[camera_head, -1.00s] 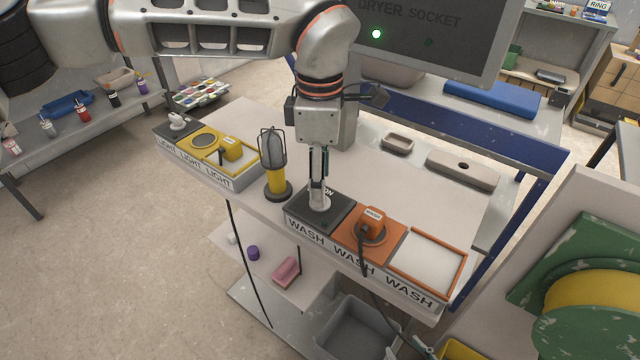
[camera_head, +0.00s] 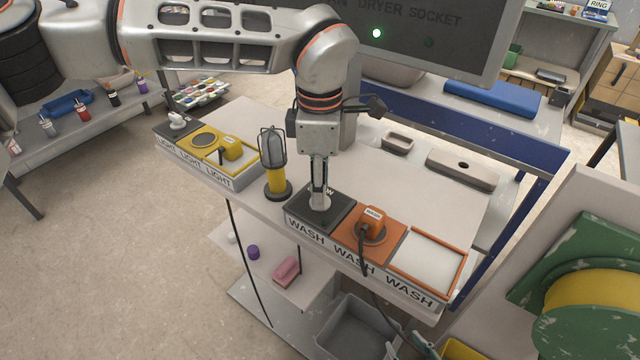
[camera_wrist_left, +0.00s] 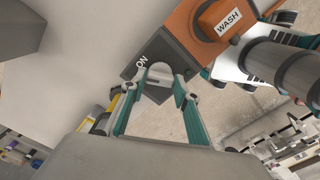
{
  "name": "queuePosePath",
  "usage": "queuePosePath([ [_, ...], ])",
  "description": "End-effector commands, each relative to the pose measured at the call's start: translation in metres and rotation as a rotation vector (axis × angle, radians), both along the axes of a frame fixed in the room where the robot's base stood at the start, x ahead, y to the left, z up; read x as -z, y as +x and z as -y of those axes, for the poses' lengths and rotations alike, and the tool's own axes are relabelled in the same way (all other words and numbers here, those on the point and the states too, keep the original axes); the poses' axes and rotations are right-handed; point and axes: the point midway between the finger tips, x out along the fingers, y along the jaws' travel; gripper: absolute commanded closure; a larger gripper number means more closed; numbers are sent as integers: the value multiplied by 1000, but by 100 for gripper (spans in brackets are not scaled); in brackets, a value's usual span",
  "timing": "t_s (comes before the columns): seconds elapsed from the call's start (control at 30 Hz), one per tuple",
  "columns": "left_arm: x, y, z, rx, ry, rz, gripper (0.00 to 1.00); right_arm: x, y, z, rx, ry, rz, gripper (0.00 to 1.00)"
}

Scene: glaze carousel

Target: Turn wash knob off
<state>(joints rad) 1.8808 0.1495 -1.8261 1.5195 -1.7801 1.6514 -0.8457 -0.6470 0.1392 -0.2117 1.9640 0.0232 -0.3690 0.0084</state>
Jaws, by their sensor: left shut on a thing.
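The wash knob (camera_head: 320,203) is a pale round knob on the dark square panel (camera_head: 335,215) at the left end of the WASH strip. My left gripper (camera_head: 319,192) points straight down and is shut on the knob. In the left wrist view, the knob (camera_wrist_left: 160,73) sits between the teal fingertips, with the word ON printed on the panel beside it. The fingers hide part of the knob, so its exact setting is unclear. A teal and grey piece at the bottom edge of the head view looks like part of my right gripper (camera_head: 425,346); its fingertips are unclear.
An orange WASH plug (camera_head: 371,218) with a dark cable sits right of the knob panel, beside an empty orange-edged tray (camera_head: 462,264). A yellow caged lamp (camera_head: 275,175) stands close left of my gripper. The LIGHT strip (camera_head: 200,168) is farther left.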

Motion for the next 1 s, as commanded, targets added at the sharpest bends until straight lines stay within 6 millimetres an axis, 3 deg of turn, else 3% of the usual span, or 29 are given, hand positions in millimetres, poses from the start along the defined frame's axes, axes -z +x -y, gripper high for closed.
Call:
queuePosePath([
  [0.27, -1, 0, 0, -134, 0, -1, 91, -2, 0, 0, 1, 1, 0, 60],
  [1.0, 0, 0, 0, -795, 0, -1, 91, -10, 2, -1, 1, 3, 8, 60],
])
